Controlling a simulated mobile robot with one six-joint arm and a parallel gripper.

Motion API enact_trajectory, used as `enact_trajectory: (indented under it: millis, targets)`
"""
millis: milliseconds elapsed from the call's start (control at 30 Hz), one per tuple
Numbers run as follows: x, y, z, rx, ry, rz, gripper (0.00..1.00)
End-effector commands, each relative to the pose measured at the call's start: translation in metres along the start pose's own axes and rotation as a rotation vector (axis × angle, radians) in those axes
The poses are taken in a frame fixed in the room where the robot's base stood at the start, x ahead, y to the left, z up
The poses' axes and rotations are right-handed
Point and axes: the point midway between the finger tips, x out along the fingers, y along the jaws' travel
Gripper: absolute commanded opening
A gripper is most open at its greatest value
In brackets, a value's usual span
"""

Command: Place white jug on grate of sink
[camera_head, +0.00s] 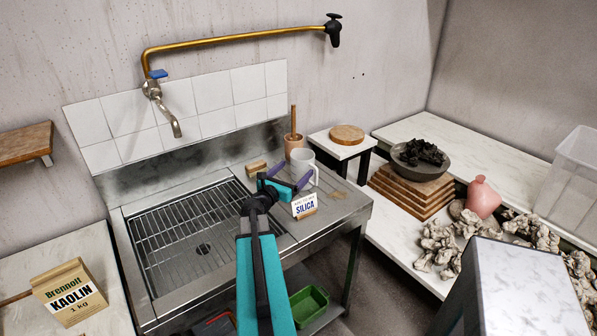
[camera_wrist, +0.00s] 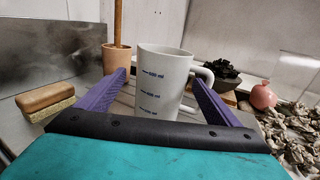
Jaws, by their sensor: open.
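The white jug (camera_head: 303,165) stands upright on the metal drainboard to the right of the sink. In the wrist view the jug (camera_wrist: 163,80) shows blue measuring marks and a handle on its right side. My gripper (camera_head: 291,178) is open at the jug, with its purple fingers on either side of the jug's lower body. The wrist view shows gaps that are hard to judge between the fingers and the jug. The wire grate (camera_head: 185,222) lies in the sink basin to the left, empty, with a drain below it.
A terracotta pot with a wooden stick (camera_head: 294,140) stands just behind the jug. A wood-backed sponge (camera_head: 256,167) lies to its left. A silica packet (camera_head: 305,206) stands in front. The tap (camera_head: 172,122) hangs over the sink's back. A kaolin bag (camera_head: 69,291) sits at left.

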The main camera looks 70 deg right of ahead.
Motion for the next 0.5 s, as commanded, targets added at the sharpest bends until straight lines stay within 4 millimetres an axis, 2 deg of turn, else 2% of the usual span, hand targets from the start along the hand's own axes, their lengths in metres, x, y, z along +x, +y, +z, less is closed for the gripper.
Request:
enact_trajectory:
  millis: [33,500]
  targets:
    - [-0.008,-0.001,-0.001,0.001,0.000,0.002,0.86]
    - [-0.062,-0.001,-0.001,0.000,0.001,0.001,0.86]
